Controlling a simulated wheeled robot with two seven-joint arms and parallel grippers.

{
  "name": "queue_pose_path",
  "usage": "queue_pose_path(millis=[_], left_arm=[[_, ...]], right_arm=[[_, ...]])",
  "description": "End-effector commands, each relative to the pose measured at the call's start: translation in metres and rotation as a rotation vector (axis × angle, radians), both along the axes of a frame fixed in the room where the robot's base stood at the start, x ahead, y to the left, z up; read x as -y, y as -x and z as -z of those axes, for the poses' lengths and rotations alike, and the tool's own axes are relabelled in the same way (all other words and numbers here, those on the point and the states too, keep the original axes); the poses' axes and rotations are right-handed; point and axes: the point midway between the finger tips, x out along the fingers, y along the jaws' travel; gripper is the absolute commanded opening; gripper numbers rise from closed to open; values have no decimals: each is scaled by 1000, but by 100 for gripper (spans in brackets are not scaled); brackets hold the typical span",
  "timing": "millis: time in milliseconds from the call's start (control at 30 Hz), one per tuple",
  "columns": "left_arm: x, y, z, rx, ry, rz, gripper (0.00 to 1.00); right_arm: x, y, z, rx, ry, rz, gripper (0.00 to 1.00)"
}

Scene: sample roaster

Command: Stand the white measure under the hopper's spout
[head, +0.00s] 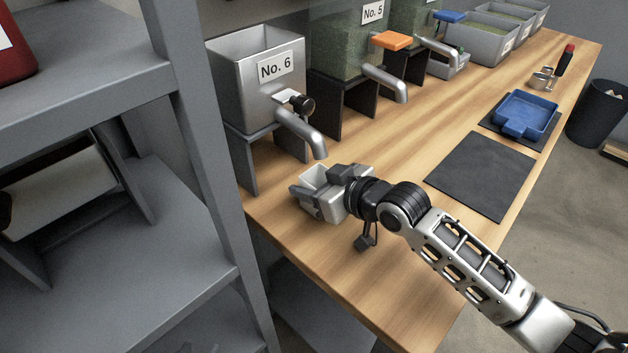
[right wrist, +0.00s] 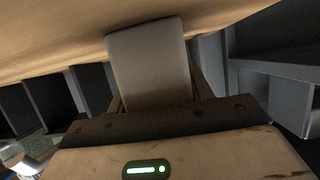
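The white measure (head: 315,180) is a small open-topped box just below the spout (head: 312,141) of the silver hopper marked No. 6 (head: 258,80) in the head view. My right gripper (head: 333,192) is shut on the measure from the right. The measure looks upright and empty; I cannot tell whether it touches the bench. In the right wrist view a pale wall of the measure (right wrist: 150,62) stands between the fingers. My left gripper is not in view.
Hopper No. 5 (head: 340,45) with an orange lever stands behind No. 6 on the wooden bench (head: 385,290). A dark mat (head: 483,175) and a blue tray (head: 527,112) lie to the right. A grey shelf post (head: 195,130) rises at the left.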

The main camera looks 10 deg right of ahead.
Motion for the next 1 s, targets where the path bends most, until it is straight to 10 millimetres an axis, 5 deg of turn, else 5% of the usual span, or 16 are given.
queue_pose_path(millis=[100,467,1000], left_arm=[[0,0,0,-2,0,0,36],[-1,1,-1,-3,-4,4,36],[-1,1,0,-2,-5,4,36]], right_arm=[[0,0,0,-1,1,0,72],[2,3,-4,0,2,1,72],[55,81,-42,-2,3,1,72]])
